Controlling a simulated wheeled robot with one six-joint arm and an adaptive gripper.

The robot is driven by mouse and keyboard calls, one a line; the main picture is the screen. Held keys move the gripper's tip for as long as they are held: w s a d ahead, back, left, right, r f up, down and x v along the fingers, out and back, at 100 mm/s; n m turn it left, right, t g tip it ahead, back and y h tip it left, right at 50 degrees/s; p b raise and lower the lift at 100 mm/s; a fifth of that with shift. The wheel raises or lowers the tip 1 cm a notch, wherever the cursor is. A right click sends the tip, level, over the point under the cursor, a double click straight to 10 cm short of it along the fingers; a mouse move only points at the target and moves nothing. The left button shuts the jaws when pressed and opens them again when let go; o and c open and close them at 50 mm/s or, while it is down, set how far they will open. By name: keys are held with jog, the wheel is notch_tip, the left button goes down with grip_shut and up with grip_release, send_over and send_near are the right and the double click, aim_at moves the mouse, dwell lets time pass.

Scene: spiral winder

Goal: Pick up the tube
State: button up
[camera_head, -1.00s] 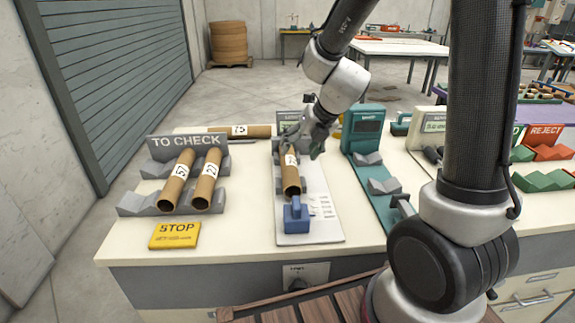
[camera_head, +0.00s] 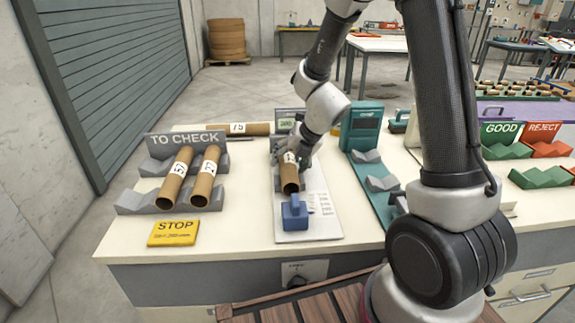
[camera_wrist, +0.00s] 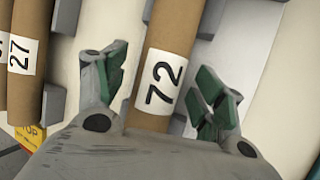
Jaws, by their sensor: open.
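A brown cardboard tube (camera_head: 289,177) with a white label lies in a grey cradle on a white base plate (camera_head: 310,227), at the middle of the bench. In the wrist view the tube (camera_wrist: 178,40) carries the number 72. My gripper (camera_head: 294,160) is over this tube. In the wrist view my gripper (camera_wrist: 162,85) is open, with one green-padded finger on each side of the tube. Two more tubes (camera_head: 176,172) (camera_head: 205,177) lie in the grey TO CHECK rack (camera_head: 140,200) at the left.
A blue block (camera_head: 295,214) sits at the tube's near end. Another tube (camera_head: 245,129) lies at the back. A teal device (camera_head: 362,127) stands right of the plate. A yellow STOP sign (camera_head: 173,232) lies front left. GOOD (camera_head: 501,133) and REJECT (camera_head: 546,131) racks are at far right.

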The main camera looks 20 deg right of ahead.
jog(key=shift+c, duration=0.3)
jog(key=c, duration=1.1)
jog(key=shift+o, duration=0.2)
